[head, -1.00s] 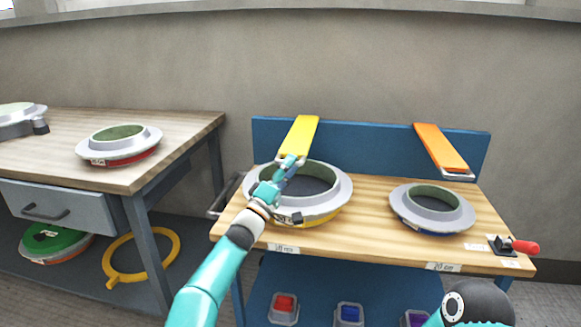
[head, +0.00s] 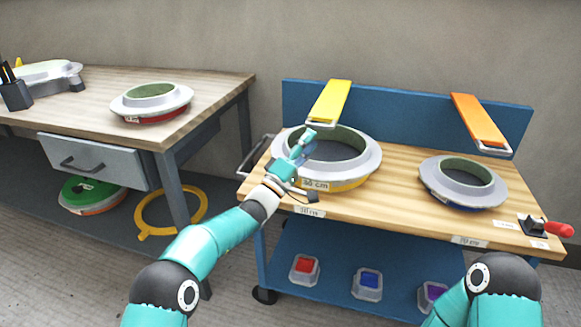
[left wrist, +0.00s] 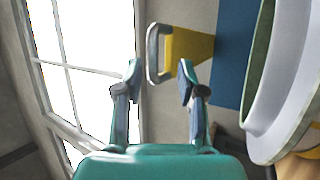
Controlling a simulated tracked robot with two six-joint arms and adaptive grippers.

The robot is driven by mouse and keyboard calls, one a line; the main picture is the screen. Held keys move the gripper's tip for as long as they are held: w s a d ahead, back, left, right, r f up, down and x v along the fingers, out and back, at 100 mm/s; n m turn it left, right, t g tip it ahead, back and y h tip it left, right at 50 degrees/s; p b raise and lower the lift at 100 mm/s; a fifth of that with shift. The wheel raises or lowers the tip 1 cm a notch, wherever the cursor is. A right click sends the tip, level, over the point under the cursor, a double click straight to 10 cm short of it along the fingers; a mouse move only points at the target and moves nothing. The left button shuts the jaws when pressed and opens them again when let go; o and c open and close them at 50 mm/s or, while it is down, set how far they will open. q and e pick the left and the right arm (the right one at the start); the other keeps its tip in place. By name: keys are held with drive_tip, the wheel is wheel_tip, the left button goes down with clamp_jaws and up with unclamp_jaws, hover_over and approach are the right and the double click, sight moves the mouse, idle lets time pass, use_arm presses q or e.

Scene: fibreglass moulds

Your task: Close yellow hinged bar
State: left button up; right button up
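The yellow hinged bar (head: 331,100) is raised, sloping up from the blue back panel, with its near end above the back of the large grey ring mould (head: 370,154). In the left wrist view the yellow bar (left wrist: 190,45) ends in a grey loop handle (left wrist: 153,55). My left gripper (head: 308,136) is over the left rim of that mould, just below the bar's near end. In the left wrist view its two fingers (left wrist: 160,70) are apart, with the handle just ahead of and between the tips. They do not appear closed on it. My right gripper is outside both views.
An orange bar (head: 478,120) is raised at the right, behind a smaller ring mould (head: 463,184). A red-handled clamp (head: 545,227) sits at the bench's right corner. Coloured bins (head: 368,284) stand on the lower shelf. A wooden table (head: 95,99) with another mould is at left.

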use_arm(q)
drive_tip(key=v, duration=0.7)
drive_tip(key=shift+f, duration=0.15)
drive_tip(key=shift+s+a, duration=0.1)
drive_tip(key=shift+s, duration=0.05)
